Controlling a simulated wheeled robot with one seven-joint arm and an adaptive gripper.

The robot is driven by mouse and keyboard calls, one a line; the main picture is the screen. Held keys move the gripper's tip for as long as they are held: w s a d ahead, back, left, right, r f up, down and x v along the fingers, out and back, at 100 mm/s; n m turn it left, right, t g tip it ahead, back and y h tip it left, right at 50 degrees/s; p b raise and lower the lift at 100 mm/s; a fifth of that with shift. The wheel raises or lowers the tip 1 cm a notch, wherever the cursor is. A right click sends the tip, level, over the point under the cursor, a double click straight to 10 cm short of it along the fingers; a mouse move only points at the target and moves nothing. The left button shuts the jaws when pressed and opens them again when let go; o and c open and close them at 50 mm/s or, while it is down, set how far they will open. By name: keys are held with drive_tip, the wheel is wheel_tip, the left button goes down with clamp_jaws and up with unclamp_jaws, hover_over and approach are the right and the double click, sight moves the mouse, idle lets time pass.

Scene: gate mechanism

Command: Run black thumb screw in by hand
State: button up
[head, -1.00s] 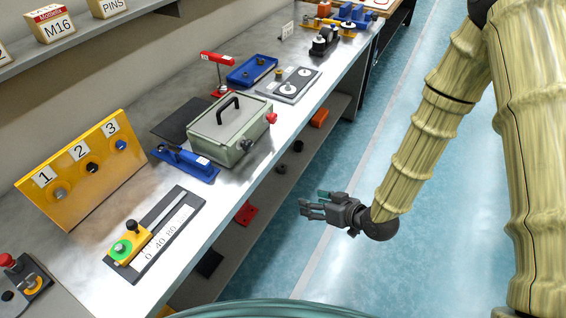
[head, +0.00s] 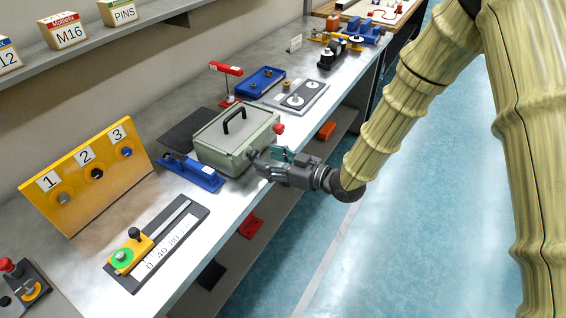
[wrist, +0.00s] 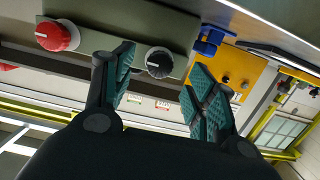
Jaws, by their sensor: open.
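My gripper (head: 266,160) is open and empty at the front of the grey-green box (head: 218,158). In the wrist view, a round black knob (wrist: 159,62) with a white line shows between my open fingers (wrist: 160,80), on the box's front. I cannot tell whether they touch it. A black screw or knob (head: 97,173) is on the yellow panel (head: 70,205) under label 2, between a grey one (head: 64,198) and a blue one (head: 127,152).
A blue fixture (head: 192,172) lies left of the box. A slider with scale (head: 170,250) and a black knob (head: 134,233) lies nearer on the bench. A shelf (head: 100,45) hangs above. The aisle floor (head: 420,230) is clear.

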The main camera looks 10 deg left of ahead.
sight(257, 157)
drive_tip(key=shift+p+x, duration=0.45)
drive_tip(key=shift+x, duration=1.95)
